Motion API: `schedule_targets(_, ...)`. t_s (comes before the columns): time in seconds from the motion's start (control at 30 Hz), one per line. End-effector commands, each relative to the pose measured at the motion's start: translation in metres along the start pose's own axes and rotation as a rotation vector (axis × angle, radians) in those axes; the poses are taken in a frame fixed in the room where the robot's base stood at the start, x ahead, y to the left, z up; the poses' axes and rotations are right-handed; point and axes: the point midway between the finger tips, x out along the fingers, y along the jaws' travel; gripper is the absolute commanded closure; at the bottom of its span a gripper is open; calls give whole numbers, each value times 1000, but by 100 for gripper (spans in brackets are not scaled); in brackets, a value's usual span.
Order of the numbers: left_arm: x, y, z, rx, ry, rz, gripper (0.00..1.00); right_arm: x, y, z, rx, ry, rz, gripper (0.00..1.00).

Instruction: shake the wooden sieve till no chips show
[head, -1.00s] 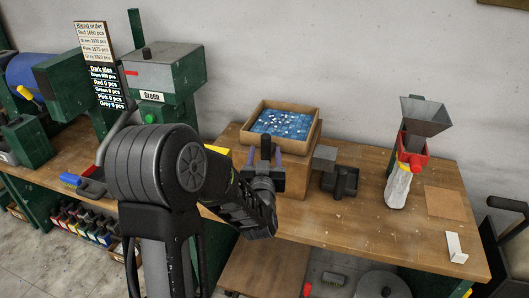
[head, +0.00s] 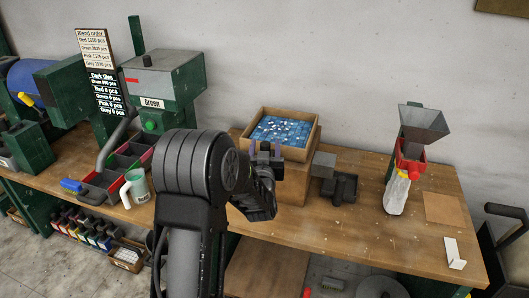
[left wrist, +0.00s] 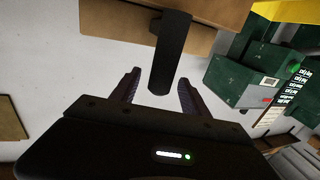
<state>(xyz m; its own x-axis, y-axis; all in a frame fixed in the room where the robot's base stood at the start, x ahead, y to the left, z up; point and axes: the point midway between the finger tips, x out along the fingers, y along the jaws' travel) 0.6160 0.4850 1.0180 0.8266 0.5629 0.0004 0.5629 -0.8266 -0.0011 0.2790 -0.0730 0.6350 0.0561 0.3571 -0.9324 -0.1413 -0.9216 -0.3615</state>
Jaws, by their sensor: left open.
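The wooden sieve (head: 297,153) is a square light-brown frame on a wooden box stand at the middle back of the bench. Blue tiles (head: 284,130) fill it, with pale white pieces showing among them. My left gripper (head: 265,150) is at the sieve's front side. In the left wrist view its fingers (left wrist: 158,78) are spread apart, with a dark handle (left wrist: 171,45) of the sieve (left wrist: 120,20) between them in the picture. Whether the fingers touch the handle cannot be told. My right gripper is not in view.
Further right are a hopper (head: 424,122) over a white bag (head: 397,195) and a brown board (head: 444,207). A mug (head: 138,187) stands left. The front-right bench is mostly clear.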

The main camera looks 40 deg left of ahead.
Motion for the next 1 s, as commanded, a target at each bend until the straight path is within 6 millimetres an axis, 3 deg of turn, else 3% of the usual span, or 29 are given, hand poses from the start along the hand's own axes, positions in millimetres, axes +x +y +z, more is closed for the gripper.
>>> schedule_targets(0.37,7,0,1,0,-1,0,46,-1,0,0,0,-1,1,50)
schedule_targets(1.0,6,0,0,0,-1,0,99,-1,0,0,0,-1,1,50)
